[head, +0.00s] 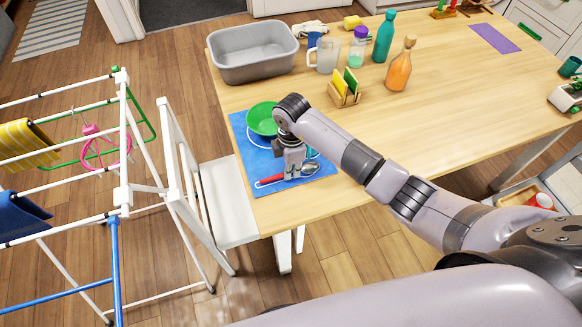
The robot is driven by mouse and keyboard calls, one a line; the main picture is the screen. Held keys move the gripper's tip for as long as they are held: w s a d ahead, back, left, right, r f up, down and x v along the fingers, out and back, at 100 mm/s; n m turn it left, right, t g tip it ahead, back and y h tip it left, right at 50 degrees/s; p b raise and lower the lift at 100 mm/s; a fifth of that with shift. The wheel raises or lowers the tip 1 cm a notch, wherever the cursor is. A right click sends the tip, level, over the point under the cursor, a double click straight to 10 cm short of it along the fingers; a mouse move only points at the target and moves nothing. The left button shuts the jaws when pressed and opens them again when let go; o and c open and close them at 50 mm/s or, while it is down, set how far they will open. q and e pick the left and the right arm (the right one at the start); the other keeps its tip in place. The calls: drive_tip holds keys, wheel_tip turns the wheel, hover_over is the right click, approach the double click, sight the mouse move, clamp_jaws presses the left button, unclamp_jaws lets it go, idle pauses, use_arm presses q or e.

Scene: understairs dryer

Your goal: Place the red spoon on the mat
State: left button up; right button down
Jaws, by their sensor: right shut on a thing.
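The red spoon (270,181) has a red handle at left and a metal bowl at right. It lies across the near part of the blue mat (247,150) in the picture. I cannot tell whether it touches the mat or is held just above it. My right gripper (292,176) points down and is shut on the middle of the spoon, hiding that part. The blue mat lies at the table's left end. A green bowl (262,119) and a white-rimmed plate, partly hidden by my right arm, are on it. My left gripper is not in view.
A grey tub (253,52), a glass jug (325,56), a sponge holder (345,92) and an orange bottle (399,67) stand on the wooden table. A purple mat (494,38) lies far right. A drying rack (123,150) and white chair (225,200) stand left.

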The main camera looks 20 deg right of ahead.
drive_tip(key=shift+f, duration=0.2)
drive_tip(key=c, duration=1.7)
unclamp_jaws()
drive_tip(key=shift+r, duration=0.1)
drive_tip(key=shift+r, duration=0.25)
wheel_tip(320, 180, up, 12)
drive_tip(key=b, duration=0.1)
drive_tip(key=shift+b, duration=0.3)
drive_tip(key=shift+d+f, duration=0.1)
drive_tip(key=shift+f, duration=0.05)
